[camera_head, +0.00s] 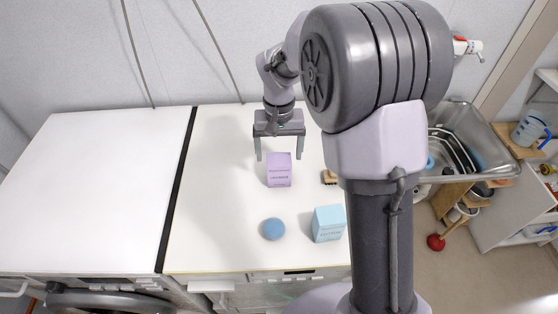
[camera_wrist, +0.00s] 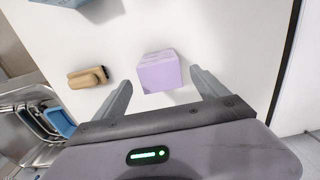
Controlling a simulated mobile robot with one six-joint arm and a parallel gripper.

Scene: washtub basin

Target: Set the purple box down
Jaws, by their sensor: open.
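The purple box (camera_head: 279,170) stands upright on the white worktop (camera_head: 215,215) in the head view. In the wrist view the purple box (camera_wrist: 159,71) sits just beyond and between my fingertips. My gripper (camera_head: 279,157) is open, its two fingers pointing down behind and above the box. In the wrist view my gripper (camera_wrist: 163,88) shows its fingers spread wide, with a gap on each side of the box. It holds nothing.
A blue ball (camera_head: 272,229) and a light blue box (camera_head: 328,223) stand nearer the worktop's front edge. A wooden brush (camera_head: 329,177) lies right of the purple box. A metal sink (camera_head: 470,140) is at the right. The worktop's left side is clear.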

